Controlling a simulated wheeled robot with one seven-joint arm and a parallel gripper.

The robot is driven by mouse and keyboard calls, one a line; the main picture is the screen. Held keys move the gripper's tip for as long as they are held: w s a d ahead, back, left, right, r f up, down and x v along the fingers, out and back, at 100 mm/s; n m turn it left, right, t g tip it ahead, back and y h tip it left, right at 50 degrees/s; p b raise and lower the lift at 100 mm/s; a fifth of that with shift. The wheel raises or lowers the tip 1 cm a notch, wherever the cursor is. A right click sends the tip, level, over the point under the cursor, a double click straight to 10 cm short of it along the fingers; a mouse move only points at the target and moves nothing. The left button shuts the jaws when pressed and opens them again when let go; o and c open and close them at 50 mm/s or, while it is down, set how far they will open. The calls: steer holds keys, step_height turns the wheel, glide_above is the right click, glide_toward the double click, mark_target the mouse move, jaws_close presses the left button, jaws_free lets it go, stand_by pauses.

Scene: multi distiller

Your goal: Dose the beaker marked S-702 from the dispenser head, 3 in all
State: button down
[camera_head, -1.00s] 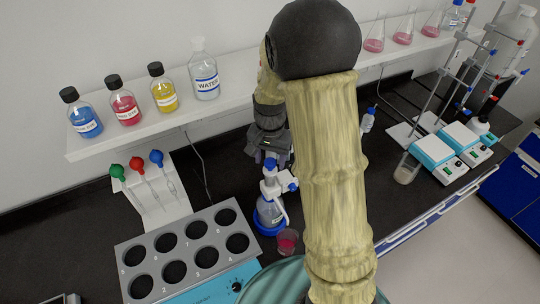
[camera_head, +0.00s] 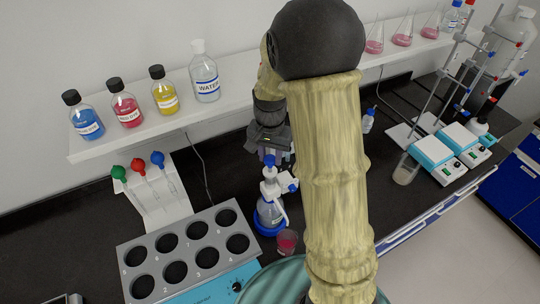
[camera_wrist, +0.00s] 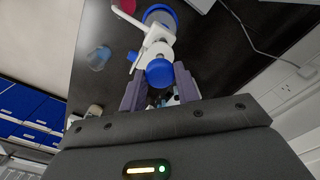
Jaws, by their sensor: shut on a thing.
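The dispenser bottle (camera_head: 270,212) stands upright on the bench with a blue collar at its base. Its dispenser head has a white body and a blue top knob (camera_wrist: 160,72). My gripper (camera_wrist: 160,92) is above the bottle, its two purple fingers on either side of the dispenser head just under the knob; it is shut on that head. In the head view it also shows above the bottle. A small beaker (camera_head: 287,241) with red liquid stands beside the bottle near the bench's front edge. No S-702 marking is legible.
A grey rack (camera_head: 190,252) with empty round holes is at left. A pipette stand (camera_head: 155,200) is behind it. A shelf (camera_head: 130,135) holds bottles along the wall. Stirrers (camera_head: 437,160) and a beaker (camera_head: 405,172) are at right. Another glass vessel (camera_wrist: 98,58) shows beside the bottle.

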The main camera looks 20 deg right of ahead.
mark_target(270, 158)
steer(key=c, duration=1)
jaws_free()
steer(key=shift+c, duration=0.2)
step_height(270, 158, up, 17)
steer(key=b, duration=0.4)
steer(key=shift+r, duration=0.2)
steer(key=shift+c, duration=0.2)
